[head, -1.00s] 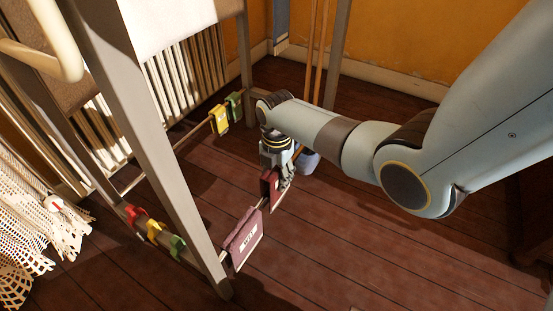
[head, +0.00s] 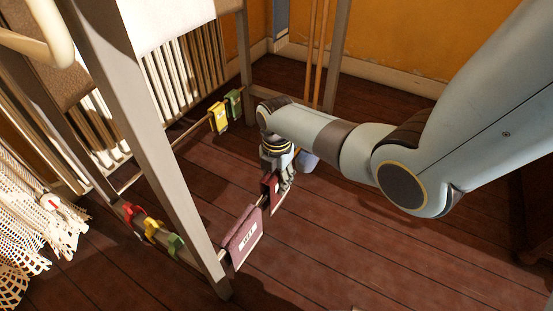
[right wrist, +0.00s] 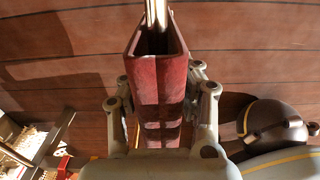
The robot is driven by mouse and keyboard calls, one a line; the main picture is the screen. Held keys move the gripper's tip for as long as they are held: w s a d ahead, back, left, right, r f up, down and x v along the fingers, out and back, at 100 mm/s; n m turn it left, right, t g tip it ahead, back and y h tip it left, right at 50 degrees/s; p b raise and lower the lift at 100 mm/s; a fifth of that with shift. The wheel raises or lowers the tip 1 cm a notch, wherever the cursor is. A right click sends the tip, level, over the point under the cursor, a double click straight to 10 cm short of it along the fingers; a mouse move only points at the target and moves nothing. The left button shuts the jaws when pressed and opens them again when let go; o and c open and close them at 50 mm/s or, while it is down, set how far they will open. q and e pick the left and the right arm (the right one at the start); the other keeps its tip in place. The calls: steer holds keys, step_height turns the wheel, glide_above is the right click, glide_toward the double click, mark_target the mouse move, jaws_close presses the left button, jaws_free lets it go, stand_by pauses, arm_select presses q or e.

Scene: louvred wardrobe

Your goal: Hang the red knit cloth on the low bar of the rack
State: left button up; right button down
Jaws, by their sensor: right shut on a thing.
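The red knit cloth (head: 269,190) is folded into a narrow U shape and held in my right gripper (head: 283,178) at the low bar (head: 222,258) of the rack (head: 150,140). In the right wrist view the cloth (right wrist: 160,95) fills the space between the fingers (right wrist: 160,112), and a pale bar end enters its open top. I cannot tell whether the cloth rests on the bar. A maroon cloth with a white label (head: 243,238) hangs on the same low bar, nearer the front leg. My left gripper is not in view.
Yellow (head: 218,117) and green (head: 234,103) pieces hang on the far bar. Red, yellow and green clips (head: 150,228) sit on the left bar. A cream net (head: 38,225) lies at left. Open floor (head: 330,265) lies front right.

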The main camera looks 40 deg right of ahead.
step_height(320, 180, down, 3)
steer(key=shift+r+b, duration=0.1)
steer(key=shift+b, duration=0.65)
steer(key=c, duration=0.8)
jaws_free()
steer(key=shift+c, duration=0.2)
step_height(320, 180, up, 12)
